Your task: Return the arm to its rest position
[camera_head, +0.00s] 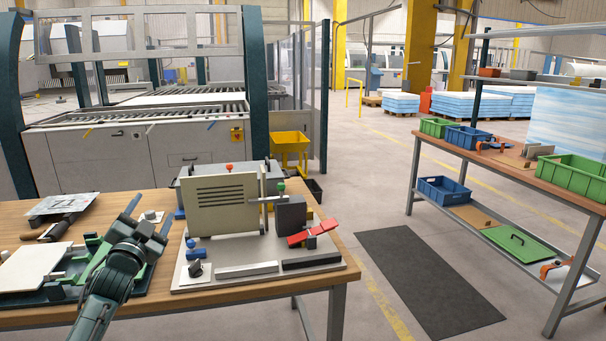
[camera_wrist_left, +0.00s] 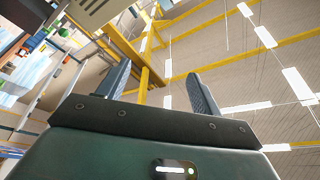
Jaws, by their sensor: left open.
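My left arm comes in from the lower left in the head view. Its gripper (camera_head: 149,216) is open and empty, held up in front of the wooden table's left part. In the left wrist view the two fingers of this gripper (camera_wrist_left: 160,88) stand wide apart with nothing between them. That view looks up at the ceiling beams and lights. My right gripper is in neither view.
A fixture with an upright beige panel (camera_head: 222,205) stands right of my left gripper on the wooden table (camera_head: 333,273). A green fixture with a pale plate (camera_head: 32,268) lies to its left. A grey floor mat (camera_head: 428,280) and a shelf bench with bins are farther right.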

